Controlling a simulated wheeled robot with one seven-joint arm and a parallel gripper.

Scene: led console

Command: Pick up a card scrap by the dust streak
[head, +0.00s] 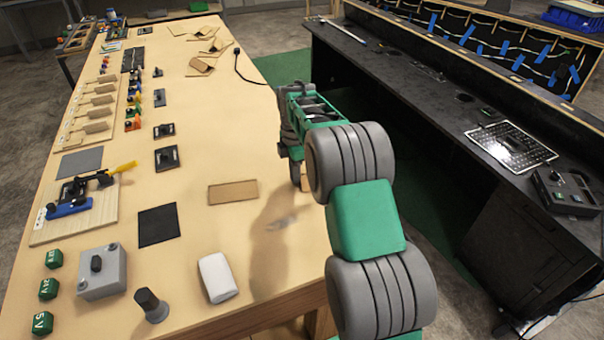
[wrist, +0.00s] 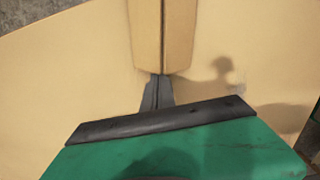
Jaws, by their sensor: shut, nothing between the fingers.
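A flat tan card scrap (head: 233,192) lies on the wooden table, up and left of a faint grey dust streak (head: 282,222).
A white cloth roll (head: 217,277), a dark knob (head: 151,305) and a grey switch box (head: 102,272) stand at the table's near end. A black pad (head: 158,225) lies left of the streak. More card pieces (head: 205,64) lie farther back. A black console (head: 450,110) stands right.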

